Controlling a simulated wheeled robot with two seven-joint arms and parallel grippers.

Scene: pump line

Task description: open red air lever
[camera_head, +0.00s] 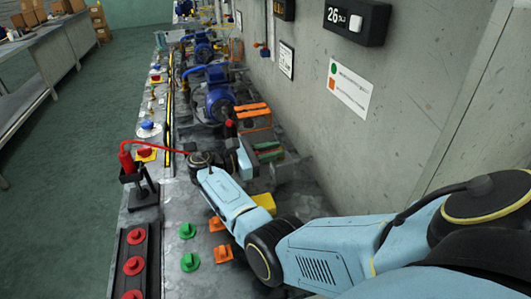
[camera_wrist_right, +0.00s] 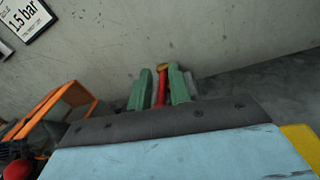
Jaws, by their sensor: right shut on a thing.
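The red air lever (camera_wrist_right: 161,88) shows in the right wrist view as a red bar with a yellow-brown end, upright in the picture near the wall. My right gripper (camera_wrist_right: 161,84) has its two green fingers on either side of the lever, shut on it. In the head view my right gripper (camera_head: 269,150) reaches toward the foot of the wall, with green fingers. I cannot make out the lever there. My left gripper is not in view.
An orange-framed unit (camera_head: 253,113) stands close beside my gripper, with blue pumps (camera_head: 219,98) behind it. Several red knobs (camera_head: 133,265), green knobs (camera_head: 188,230) and a red cylinder (camera_head: 126,161) are on the bench. Open floor lies left.

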